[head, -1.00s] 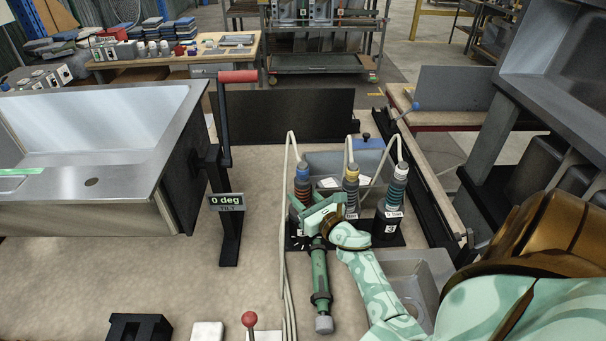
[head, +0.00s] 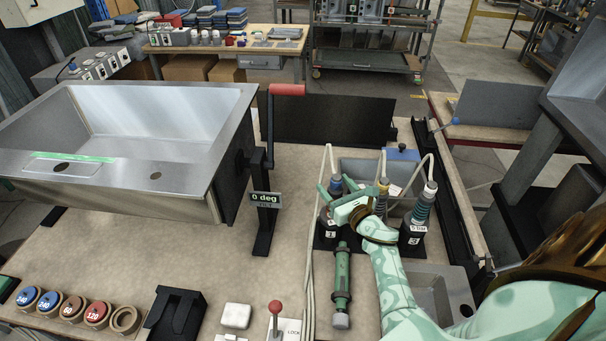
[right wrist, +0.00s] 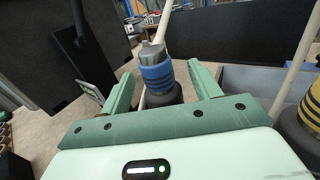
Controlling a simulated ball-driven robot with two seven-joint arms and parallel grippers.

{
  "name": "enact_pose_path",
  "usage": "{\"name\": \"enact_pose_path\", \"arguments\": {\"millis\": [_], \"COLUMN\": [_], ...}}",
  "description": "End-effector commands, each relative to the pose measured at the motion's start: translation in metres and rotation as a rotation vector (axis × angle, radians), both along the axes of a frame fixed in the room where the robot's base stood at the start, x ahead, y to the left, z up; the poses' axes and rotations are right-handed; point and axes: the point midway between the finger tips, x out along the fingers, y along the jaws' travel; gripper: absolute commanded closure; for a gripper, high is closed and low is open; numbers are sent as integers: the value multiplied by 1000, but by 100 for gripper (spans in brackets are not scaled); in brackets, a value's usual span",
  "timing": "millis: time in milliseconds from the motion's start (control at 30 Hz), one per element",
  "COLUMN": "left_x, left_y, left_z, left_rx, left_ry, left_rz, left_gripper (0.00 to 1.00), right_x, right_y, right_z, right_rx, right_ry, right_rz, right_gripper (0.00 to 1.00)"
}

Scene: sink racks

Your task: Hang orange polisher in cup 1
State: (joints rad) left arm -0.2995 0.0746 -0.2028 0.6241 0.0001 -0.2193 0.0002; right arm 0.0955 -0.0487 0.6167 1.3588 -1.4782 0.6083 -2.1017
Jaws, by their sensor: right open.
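My right gripper (head: 336,198) is open at cup 1 (head: 327,238). Its green fingers stand on either side of a blue-banded, grey-topped tool with a pale hose, upright at cup 1. In the right wrist view this tool (right wrist: 157,74) shows between and beyond the fingertips (right wrist: 164,88), with visible gaps either side. No clearly orange polisher shows. A yellow-banded tool (head: 382,190) stands in the middle, partly hidden by my arm. A dark, teal-banded tool (head: 424,203) stands in cup 3 (head: 413,240). My left gripper is not in view.
A green cylinder with a grey end (head: 341,285) lies in front of cup 1. Pale hoses run beside it. A steel sink (head: 140,150) stands left, with a black crank post (head: 264,225). Discs (head: 72,308), a black holder (head: 176,315) and a red-knobbed lever (head: 275,308) line the front.

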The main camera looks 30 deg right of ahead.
Motion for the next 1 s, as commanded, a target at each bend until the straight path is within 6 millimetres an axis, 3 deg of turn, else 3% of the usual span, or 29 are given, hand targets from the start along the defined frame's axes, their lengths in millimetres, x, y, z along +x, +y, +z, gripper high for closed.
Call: {"name": "enact_pose_path", "arguments": {"millis": [33,233,367,667,1000], "left_x": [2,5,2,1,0], "left_y": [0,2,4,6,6], "left_z": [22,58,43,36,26], "left_rx": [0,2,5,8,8], "left_ry": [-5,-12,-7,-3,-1], "left_rz": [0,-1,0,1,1], "left_gripper": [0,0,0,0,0], "right_x": [0,0,0,-1,-19], "right_y": [0,-1,2,21,76], "right_z": [22,67,82,112,143], "right_rx": [2,-5,-15,-11,7], "right_ry": [-3,0,3,-2,1], "right_rz": [-1,1,-11,-15,-2], "right_gripper": [38,38,38,38,38]}}
